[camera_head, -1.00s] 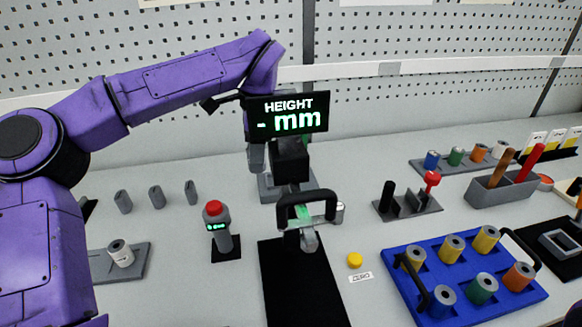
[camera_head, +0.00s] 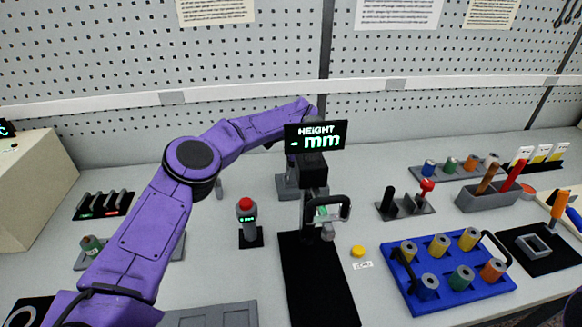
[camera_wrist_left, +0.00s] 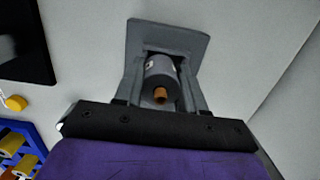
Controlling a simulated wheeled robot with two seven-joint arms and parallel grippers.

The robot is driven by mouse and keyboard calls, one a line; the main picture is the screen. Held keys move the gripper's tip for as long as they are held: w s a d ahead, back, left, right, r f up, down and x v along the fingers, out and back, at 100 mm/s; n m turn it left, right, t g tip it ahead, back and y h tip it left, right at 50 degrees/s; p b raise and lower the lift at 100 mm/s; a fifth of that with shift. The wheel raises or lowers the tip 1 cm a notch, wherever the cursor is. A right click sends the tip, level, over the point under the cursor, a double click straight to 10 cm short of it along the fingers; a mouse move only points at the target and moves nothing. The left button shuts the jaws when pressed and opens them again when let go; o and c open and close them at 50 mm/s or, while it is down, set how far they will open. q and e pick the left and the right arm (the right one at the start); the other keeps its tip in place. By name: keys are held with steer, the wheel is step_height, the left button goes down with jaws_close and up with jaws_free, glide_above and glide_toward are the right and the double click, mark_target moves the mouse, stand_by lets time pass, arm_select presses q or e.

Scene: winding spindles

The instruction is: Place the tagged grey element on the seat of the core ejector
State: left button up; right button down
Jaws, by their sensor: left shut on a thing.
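A grey cylinder (camera_wrist_left: 158,72) with a small light mark and a copper-coloured core end shows in the left wrist view. My left gripper (camera_wrist_left: 160,92) is shut on it; the fingers are hard to separate from the grey stand behind. That stand has a flat plate (camera_wrist_left: 185,40) just beyond the cylinder; whether the cylinder touches it I cannot tell. In the head view my left arm reaches behind the height gauge (camera_head: 313,170), whose display hides most of the gripper. A grey base (camera_head: 287,190) shows there; I cannot tell whether it is the core ejector. My right gripper is out of view.
A red-topped post (camera_head: 246,222) stands left of the gauge's black mat (camera_head: 315,280). A yellow button (camera_head: 358,252) and a blue tray (camera_head: 450,297) with several coloured spools lie to the right. A grey fixture with a red knob (camera_head: 426,187) stands behind the tray.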

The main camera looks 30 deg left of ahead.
arm_select(q)
steer(key=shift+w+f, duration=0.4)
steer(key=o, duration=1.1)
steer(key=shift+w, duration=0.1)
steer(key=shift+c, duration=0.2)
steer(key=shift+s+r, duration=0.2)
steer(key=shift+s, duration=0.1)
steer(key=r, duration=0.1)
steer(key=r+b, duration=0.1)
steer(key=r, duration=0.1)
steer(key=w+r+b, duration=0.1)
steer(key=r, duration=0.1)
steer(key=shift+d+r, duration=0.2)
steer(key=shift+d, duration=0.05)
steer(key=r, duration=0.2)
steer(key=r+p, duration=0.1)
steer(key=r, duration=0.3)
steer(key=shift+d+r, duration=0.2)
steer(key=shift+d, duration=0.1)
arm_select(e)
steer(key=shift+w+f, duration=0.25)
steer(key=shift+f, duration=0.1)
